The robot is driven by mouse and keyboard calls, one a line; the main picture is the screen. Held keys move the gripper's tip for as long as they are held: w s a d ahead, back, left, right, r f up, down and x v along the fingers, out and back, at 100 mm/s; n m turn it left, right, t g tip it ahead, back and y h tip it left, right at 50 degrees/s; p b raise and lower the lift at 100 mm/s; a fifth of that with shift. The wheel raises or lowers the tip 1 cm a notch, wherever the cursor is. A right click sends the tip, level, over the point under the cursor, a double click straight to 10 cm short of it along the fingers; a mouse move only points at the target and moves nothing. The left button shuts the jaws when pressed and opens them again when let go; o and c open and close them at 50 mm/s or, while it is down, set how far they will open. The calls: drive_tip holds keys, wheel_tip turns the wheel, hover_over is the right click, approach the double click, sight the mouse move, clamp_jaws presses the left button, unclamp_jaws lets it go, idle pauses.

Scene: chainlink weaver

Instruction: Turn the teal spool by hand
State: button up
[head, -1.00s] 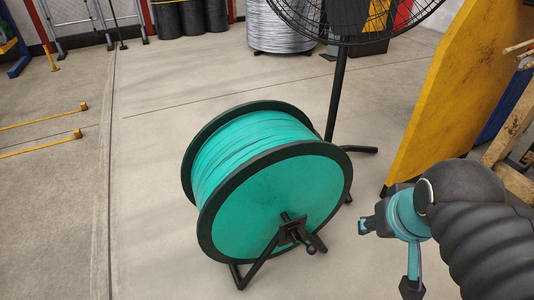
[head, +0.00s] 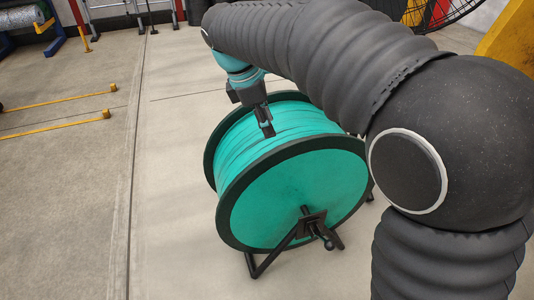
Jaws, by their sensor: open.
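The teal spool (head: 280,205) stands upright on a black stand (head: 266,266), with dark round flanges and teal strand wound between them. A small black crank handle (head: 328,243) sticks out from its hub on the near face. My gripper (head: 267,131) is open, pointing down at the top of the wound strand between the two flanges. I cannot tell whether its fingertips touch the strand. My arm passes over the spool's upper right and hides part of the far rim.
Yellow strips (head: 60,129) lie on the floor at the left. A yellow panel (head: 508,40) and a black fan (head: 450,12) stand at the upper right, partly behind my arm. The floor left of the spool is clear.

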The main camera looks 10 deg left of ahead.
sight(264, 158)
drive_tip(key=a+f+n, duration=0.2)
drive_tip(key=a+n, duration=0.1)
drive_tip(key=a, duration=0.3)
drive_tip(key=shift+h, duration=0.3)
drive_tip(key=b+x, duration=0.1)
drive_tip(key=x, duration=1.2)
drive_tip(key=shift+w+d+f+b, duration=0.15)
drive_tip(key=shift+w+d+b, duration=0.05)
drive_tip(key=shift+d+b, duration=0.2)
drive_tip(key=shift+m, duration=0.3)
clamp_jaws()
